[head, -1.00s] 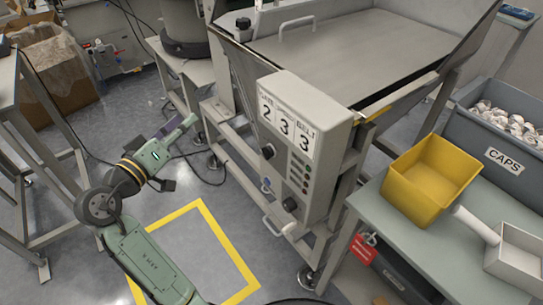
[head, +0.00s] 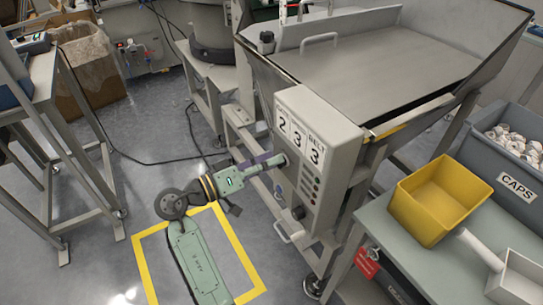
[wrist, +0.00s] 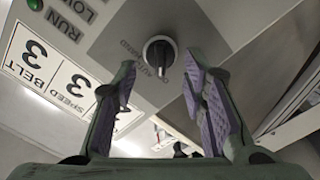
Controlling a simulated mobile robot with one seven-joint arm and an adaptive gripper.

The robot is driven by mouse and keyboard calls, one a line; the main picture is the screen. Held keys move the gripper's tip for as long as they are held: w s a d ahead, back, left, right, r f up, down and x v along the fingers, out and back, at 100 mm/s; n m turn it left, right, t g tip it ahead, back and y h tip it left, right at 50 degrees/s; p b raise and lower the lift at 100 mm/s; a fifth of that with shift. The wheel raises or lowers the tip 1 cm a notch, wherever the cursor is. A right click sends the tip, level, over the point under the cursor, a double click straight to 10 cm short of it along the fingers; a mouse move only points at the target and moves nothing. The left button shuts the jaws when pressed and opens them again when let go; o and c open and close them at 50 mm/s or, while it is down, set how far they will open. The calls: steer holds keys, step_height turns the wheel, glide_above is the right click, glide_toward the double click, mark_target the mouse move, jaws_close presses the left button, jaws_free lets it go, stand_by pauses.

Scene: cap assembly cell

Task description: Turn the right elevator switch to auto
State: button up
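A black selector knob (wrist: 160,55) with a silver ring sits on the grey control panel (wrist: 110,35). Its white mark points toward the bottom of the wrist view, and the lettering around it is upside down and only partly legible. My gripper (wrist: 160,75) is open, with its purple-padded fingers on either side of and short of the knob; nothing is held. In the head view my gripper (head: 279,161) is at the panel's upper left side and hides most of that knob. A second black knob (head: 298,212) sits lower on the panel (head: 338,140).
Number cards (head: 300,138) and a column of small lamps (head: 315,183) are on the panel face. A hopper (head: 390,60) stands behind it. To the right, a table (head: 375,220) holds a yellow bin (head: 440,200) and a grey caps crate (head: 480,160).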

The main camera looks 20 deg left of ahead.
steer(key=shift+w+d, duration=0.3)
steer(key=shift+w, duration=0.1)
jaws_close()
